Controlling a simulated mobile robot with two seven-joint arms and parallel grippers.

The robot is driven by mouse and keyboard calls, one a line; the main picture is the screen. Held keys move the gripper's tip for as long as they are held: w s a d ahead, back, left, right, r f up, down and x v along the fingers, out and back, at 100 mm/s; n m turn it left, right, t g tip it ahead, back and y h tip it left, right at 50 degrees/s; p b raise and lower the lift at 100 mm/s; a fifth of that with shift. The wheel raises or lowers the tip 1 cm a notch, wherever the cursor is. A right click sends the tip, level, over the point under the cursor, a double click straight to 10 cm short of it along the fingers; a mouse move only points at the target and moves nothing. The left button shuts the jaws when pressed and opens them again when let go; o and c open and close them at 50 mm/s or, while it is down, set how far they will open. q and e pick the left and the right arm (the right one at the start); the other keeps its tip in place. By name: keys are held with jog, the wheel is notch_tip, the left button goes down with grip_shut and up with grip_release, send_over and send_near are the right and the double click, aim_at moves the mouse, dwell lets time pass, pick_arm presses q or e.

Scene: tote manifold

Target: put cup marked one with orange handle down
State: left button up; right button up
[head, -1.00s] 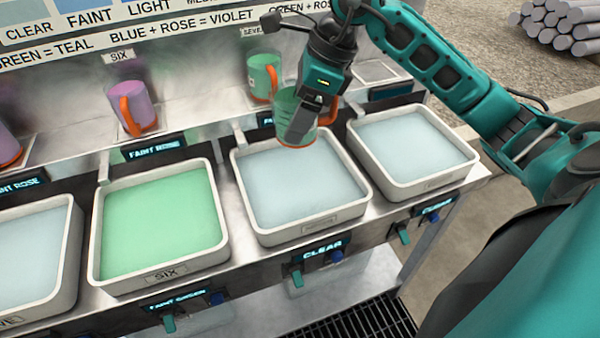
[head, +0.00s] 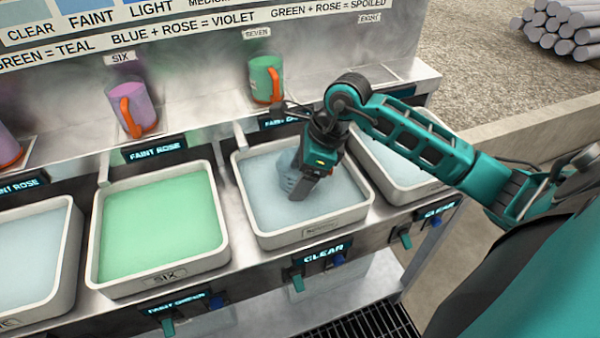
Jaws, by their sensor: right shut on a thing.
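My right gripper (head: 302,182) points down into the tote of pale blue liquid that has a CLEAR display in front. It is shut on a cup (head: 287,172), which sits low in the tote, apparently dipped in the liquid. Only a pale bluish part of the cup shows beside the fingers; its handle and marking are hidden. My left gripper is not in view.
On the back shelf stand a green cup (head: 265,80) under SEVEN and a violet cup (head: 133,108) under SIX, both orange-handled. A tote of green liquid (head: 96,255) is to the left, another pale tote (head: 433,192) to the right, partly behind my arm.

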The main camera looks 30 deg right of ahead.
jog(key=shift+f, duration=0.1)
jog(key=o, duration=0.7)
jog(key=shift+f, duration=0.1)
jog(key=shift+c, duration=0.2)
jog(key=o, duration=0.4)
jog(key=shift+o, duration=0.2)
jog(key=shift+r, duration=0.4)
jog(key=v, duration=1.1)
jog(key=shift+r, duration=0.35)
jog(key=shift+s+d, duration=0.1)
jog(key=shift+s, duration=0.05)
